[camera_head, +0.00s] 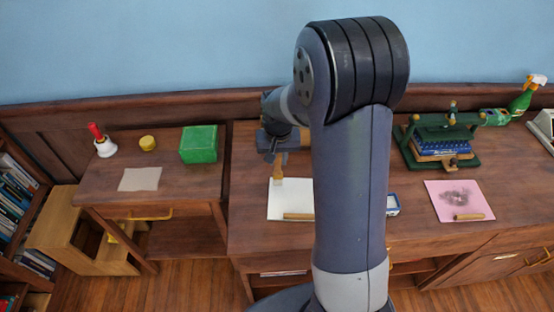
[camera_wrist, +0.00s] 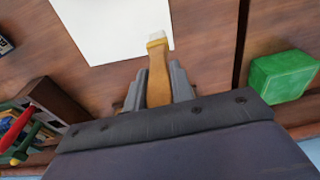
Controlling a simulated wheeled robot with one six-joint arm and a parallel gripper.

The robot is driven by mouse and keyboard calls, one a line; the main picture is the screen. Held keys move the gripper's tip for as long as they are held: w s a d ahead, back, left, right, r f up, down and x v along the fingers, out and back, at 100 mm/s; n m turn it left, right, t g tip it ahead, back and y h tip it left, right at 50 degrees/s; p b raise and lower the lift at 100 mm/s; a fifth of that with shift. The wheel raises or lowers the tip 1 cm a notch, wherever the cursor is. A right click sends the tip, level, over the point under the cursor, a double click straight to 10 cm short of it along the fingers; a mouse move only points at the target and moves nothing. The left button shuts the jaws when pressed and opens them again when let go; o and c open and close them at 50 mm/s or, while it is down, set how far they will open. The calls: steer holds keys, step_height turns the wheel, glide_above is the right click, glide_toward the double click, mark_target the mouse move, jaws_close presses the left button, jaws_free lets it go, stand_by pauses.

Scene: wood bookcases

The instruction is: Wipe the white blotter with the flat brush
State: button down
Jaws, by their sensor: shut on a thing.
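The white blotter (camera_head: 287,198) lies flat on the wooden desk, left of my arm in the head view. It also shows at the top of the wrist view (camera_wrist: 105,30), with no marks visible. A wooden bar (camera_head: 298,216) lies along its near edge. My gripper (camera_head: 279,158) is shut on the flat brush (camera_wrist: 158,72), holding its tan handle. The brush (camera_head: 278,172) points down at the far part of the blotter, with its pale bristles over the edge in the wrist view. I cannot tell whether they touch it.
A pink blotter (camera_head: 446,191) with dark smudges lies right of my arm, near a green press (camera_head: 420,150). A green box (camera_head: 199,144), bell (camera_head: 104,147), yellow jar (camera_head: 147,143) and beige sheet (camera_head: 140,179) are on the left table. My arm hides the desk's middle.

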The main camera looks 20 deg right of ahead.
steer(key=shift+w+a+r+p, duration=0.15)
steer(key=shift+r+p, duration=0.35)
steer(key=shift+r, duration=0.45)
steer(key=shift+r+p, duration=1.15)
steer(key=shift+r, duration=0.55)
steer(key=shift+f, duration=0.1)
